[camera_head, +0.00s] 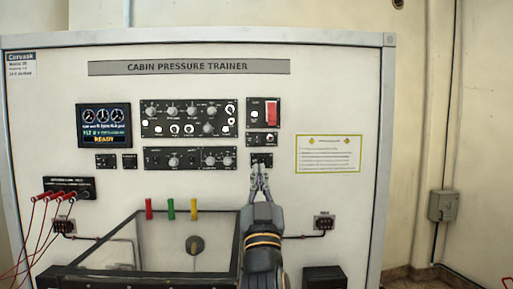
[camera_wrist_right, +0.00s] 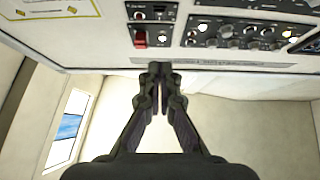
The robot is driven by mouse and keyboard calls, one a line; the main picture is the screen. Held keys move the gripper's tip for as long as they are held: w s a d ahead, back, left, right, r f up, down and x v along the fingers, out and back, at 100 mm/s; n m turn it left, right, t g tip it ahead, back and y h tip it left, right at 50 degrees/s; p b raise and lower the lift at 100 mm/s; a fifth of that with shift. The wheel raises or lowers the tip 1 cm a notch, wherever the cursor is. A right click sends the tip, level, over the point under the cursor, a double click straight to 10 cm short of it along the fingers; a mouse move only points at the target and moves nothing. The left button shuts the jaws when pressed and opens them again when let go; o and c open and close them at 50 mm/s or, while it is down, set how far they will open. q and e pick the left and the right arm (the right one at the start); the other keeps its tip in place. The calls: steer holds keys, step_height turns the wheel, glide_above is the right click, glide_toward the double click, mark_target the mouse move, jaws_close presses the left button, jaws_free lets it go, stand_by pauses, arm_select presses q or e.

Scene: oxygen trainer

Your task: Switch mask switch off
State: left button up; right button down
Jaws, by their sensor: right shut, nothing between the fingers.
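The trainer's small black switch plate (camera_head: 261,160) sits on the white panel below the plate with the red guarded switch (camera_head: 271,113). Its label is too small to read, so I cannot tell if it is the mask switch. My right gripper (camera_head: 260,172) is shut and empty, pointing up at the lower edge of this plate and partly covering it. I cannot tell if it touches. In the right wrist view the shut fingertips (camera_wrist_right: 160,72) are in front of the panel, and the red switch (camera_wrist_right: 140,39) shows beyond them. The switch's position is unclear. My left gripper is out of view.
A dial panel (camera_head: 190,118) and a lit display (camera_head: 104,126) lie to the left. A glass-topped box with a dark frame (camera_head: 150,275) juts out below, left of my right arm. Red cables (camera_head: 38,222) hang at far left. A paper notice (camera_head: 328,154) is on the right.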

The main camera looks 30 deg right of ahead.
mark_target(257, 137)
steer(key=p+x, duration=0.2)
steer(key=x, duration=0.2)
steer(key=f+p+x, duration=0.1)
steer(key=p+x, duration=0.1)
steer(key=x, duration=0.1)
steer(key=w+d+f+p+x, duration=0.1)
steer(key=p+x, duration=0.1)
steer(key=x, duration=0.2)
steer(key=shift+w+d+r, duration=0.15)
steer(key=shift+w+r, duration=0.15)
steer(key=shift+w, duration=0.05)
steer(key=shift+w+d+f, duration=0.2)
steer(key=shift+w+d, duration=0.1)
steer(key=shift+w, duration=0.05)
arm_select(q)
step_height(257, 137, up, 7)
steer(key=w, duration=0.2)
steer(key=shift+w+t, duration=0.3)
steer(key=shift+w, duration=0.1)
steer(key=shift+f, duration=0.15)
arm_select(e)
steer(key=shift+a, duration=0.1)
